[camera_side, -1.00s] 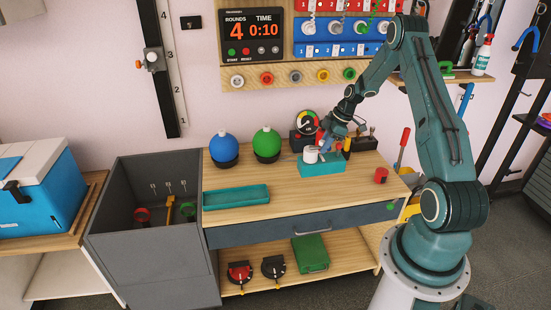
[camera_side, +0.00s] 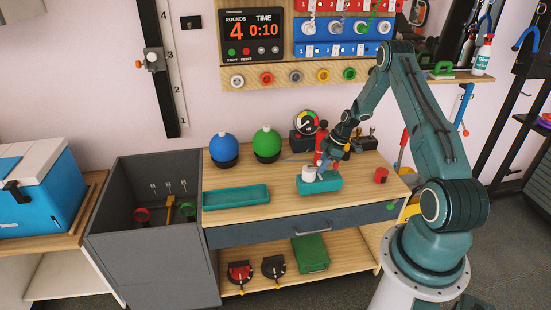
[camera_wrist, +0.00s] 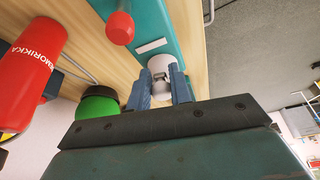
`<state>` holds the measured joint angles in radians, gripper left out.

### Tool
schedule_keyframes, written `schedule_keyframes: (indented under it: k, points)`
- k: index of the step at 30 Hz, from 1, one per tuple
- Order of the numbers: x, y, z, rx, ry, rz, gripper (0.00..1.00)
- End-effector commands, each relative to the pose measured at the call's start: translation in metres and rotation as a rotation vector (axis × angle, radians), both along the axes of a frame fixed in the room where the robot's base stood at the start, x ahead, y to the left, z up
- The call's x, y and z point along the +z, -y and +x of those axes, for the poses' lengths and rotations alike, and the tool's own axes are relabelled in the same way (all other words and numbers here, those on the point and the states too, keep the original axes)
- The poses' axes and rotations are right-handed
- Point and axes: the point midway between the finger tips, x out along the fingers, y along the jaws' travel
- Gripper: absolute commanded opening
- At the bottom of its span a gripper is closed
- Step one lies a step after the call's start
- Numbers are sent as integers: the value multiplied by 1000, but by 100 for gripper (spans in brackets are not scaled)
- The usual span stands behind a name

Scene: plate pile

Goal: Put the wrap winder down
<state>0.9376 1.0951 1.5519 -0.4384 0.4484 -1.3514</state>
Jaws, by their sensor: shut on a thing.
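The wrap winder (camera_side: 328,184) is a teal block with a white roll (camera_side: 309,174) on its left end. It is upright over the right half of the workbench top, and I cannot tell whether it touches the wood. My gripper (camera_side: 320,172) is shut on the white roll end from above. In the wrist view both blue fingers (camera_wrist: 161,88) flank the white roll, and the teal body (camera_wrist: 172,20) with a white label extends beyond it. A red knob (camera_wrist: 120,28) overlaps the body there; I cannot tell if it is attached.
A teal tray (camera_side: 236,196) lies on the bench (camera_side: 283,200) at left. Blue (camera_side: 223,146) and green (camera_side: 266,140) balls, a gauge (camera_side: 306,122) and a red bottle (camera_wrist: 30,75) stand at the back. A red cylinder (camera_side: 381,175) stands to the right. Bare wood lies between tray and winder.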

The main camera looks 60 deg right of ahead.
Motion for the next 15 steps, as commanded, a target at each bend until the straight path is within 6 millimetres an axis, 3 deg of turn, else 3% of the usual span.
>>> schedule_keyframes:
  k: [5, 15]
  points:
    - [-13, 1, 1, 1, 3, -2, 0]
    - [-14, 1, 1, 1, 3, -2, 0]
